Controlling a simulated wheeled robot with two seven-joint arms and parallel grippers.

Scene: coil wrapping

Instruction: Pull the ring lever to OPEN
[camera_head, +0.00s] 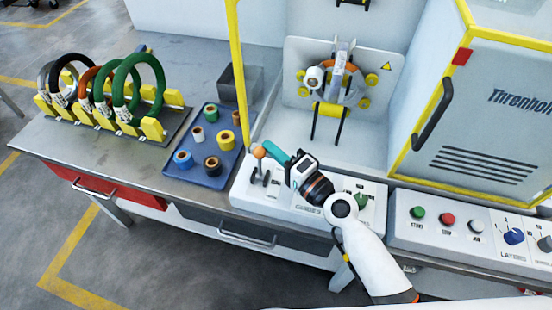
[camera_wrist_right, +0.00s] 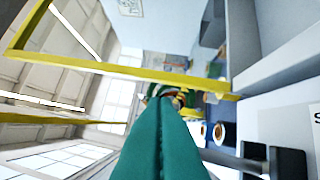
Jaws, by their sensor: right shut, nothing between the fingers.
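My right gripper (camera_head: 267,149) reaches over the white control panel (camera_head: 247,190) in the head view, its teal fingers shut and empty. Its fingertips are right beside the orange knob (camera_head: 258,152) of a lever at the panel's left end; I cannot tell whether they touch. Small dark lever parts (camera_head: 265,179) stand below the knob. In the wrist view the teal fingers (camera_wrist_right: 162,112) are pressed together, and a dark lever part (camera_wrist_right: 266,160) shows at lower right. The lever's markings are not readable. My left gripper is not in view.
A yellow post (camera_head: 237,70) rises close to the left of the gripper. A blue tray (camera_head: 172,172) of spools and a rack of rings (camera_head: 138,88) are further left. The winding machine (camera_head: 297,62) stands behind; the cabinet (camera_head: 485,110) and button panel (camera_head: 402,220) are at right.

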